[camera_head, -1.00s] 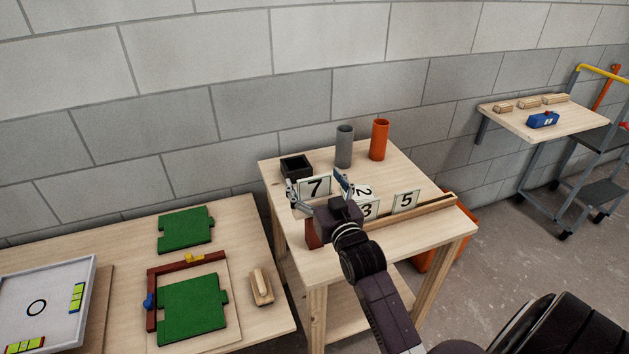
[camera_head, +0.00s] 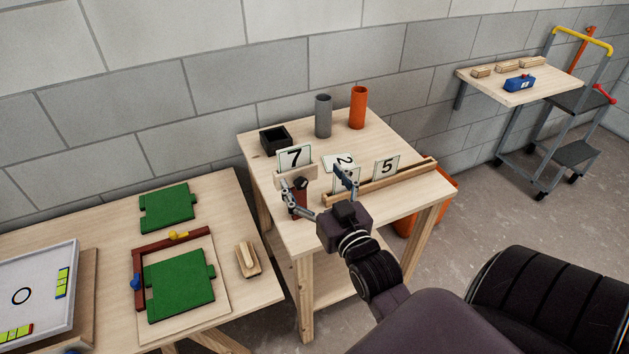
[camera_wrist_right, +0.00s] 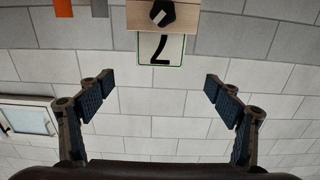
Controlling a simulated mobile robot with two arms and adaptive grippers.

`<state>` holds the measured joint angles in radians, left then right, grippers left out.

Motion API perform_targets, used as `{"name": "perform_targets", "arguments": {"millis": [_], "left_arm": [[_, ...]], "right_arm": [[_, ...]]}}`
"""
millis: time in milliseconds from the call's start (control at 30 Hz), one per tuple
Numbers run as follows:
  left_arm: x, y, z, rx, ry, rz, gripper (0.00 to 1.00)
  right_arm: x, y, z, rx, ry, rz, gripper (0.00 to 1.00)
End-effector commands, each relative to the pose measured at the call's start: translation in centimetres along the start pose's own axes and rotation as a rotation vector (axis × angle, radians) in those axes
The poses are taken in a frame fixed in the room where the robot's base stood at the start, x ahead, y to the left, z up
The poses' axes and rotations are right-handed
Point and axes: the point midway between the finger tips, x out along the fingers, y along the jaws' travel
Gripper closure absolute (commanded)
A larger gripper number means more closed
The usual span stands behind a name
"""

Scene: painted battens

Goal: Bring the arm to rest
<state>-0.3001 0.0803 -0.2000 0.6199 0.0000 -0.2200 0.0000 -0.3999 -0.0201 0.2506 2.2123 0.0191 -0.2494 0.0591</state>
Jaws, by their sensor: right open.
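My right gripper (camera_head: 316,184) is open and empty over the front of the wooden table (camera_head: 290,232). A white card with a black 7 (camera_head: 295,157) stands upright in a small wooden holder (camera_head: 288,176) just beyond the fingers. In the right wrist view, the open jaws (camera_wrist_right: 160,80) have nothing between them. The holder (camera_wrist_right: 195,18) and its card (camera_wrist_right: 172,56) appear upside down there, beyond the fingertips. My left gripper is not in view.
A card with a 2 (camera_head: 333,160) and a card with a 5 (camera_head: 386,168) are near a wooden rail (camera_head: 400,181); another card is mostly hidden. A black box (camera_head: 276,138), grey tube (camera_head: 323,117) and orange tube (camera_head: 358,108) stand behind. Green pieces (camera_head: 180,285) lie on the left table.

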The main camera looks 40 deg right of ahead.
Motion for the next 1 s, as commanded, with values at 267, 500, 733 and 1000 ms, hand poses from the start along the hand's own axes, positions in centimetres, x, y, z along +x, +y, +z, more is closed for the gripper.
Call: {"name": "perform_targets", "arguments": {"millis": [267, 500, 733, 1000], "left_arm": [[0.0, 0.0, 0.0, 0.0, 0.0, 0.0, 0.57], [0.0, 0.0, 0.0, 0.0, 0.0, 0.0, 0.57], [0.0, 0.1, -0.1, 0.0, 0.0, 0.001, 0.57], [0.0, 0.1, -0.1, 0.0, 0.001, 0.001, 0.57]], "right_arm": [[-1.1, 0.0, -0.1, 0.0, 0.002, 0.0, 0.16], [-1.1, 0.0, -0.1, 0.0, 0.002, 0.0, 0.16], [-1.1, 0.0, -0.1, 0.0, 0.001, -0.001, 0.16], [-2.7, -3.1, 4.8, -0.025, -0.227, -0.066, 0.16]]}}
